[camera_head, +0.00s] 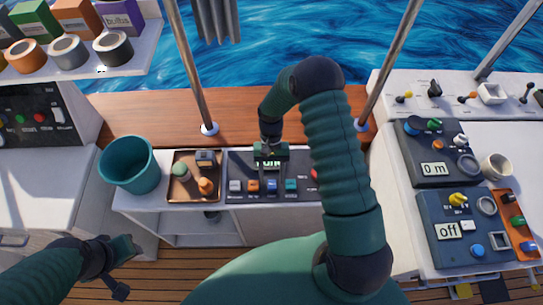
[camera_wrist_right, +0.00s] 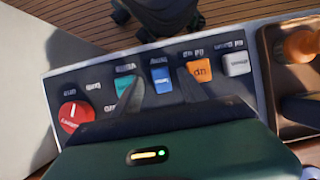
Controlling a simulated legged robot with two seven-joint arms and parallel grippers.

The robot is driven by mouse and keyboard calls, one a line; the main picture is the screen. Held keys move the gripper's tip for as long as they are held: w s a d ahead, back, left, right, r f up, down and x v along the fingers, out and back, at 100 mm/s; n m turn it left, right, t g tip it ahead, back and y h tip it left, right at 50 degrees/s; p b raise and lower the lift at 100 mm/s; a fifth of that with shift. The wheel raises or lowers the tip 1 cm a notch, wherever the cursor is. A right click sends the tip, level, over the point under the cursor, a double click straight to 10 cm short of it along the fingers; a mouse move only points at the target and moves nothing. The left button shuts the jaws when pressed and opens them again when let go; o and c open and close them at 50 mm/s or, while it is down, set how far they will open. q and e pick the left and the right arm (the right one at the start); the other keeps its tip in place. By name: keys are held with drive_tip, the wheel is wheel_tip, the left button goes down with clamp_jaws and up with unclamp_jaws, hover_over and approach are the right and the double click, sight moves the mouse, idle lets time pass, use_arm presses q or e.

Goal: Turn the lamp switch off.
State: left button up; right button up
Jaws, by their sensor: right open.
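The dark switch panel (camera_head: 305,192) holds a row of rocker switches: grey (camera_head: 235,186), orange (camera_head: 252,186), blue (camera_head: 271,186) and teal (camera_head: 291,185). A red knob sits at the row's end, and the knob also shows in the wrist view (camera_wrist_right: 75,115). The labels are too blurred to tell which is the lamp switch. My right gripper (camera_head: 266,165) is open over the panel. In the wrist view its dark fingers (camera_wrist_right: 158,86) are on either side of the blue switch (camera_wrist_right: 161,76); contact cannot be told. My left gripper (camera_head: 125,270) is low at left, away from the panel.
A copper tray (camera_head: 174,195) with small parts and a teal bucket (camera_head: 130,165) stand left of the panel. At right are two dark instrument boxes (camera_head: 440,178), a white cup (camera_head: 496,167) and an orange tray (camera_head: 506,203). Metal poles (camera_head: 190,65) rise behind.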

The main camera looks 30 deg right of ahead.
drive_tip(key=v, duration=1.3)
drive_tip(key=shift+w+r+b, duration=0.2)
drive_tip(key=shift+r+b, duration=0.05)
drive_tip(key=shift+b, duration=0.1)
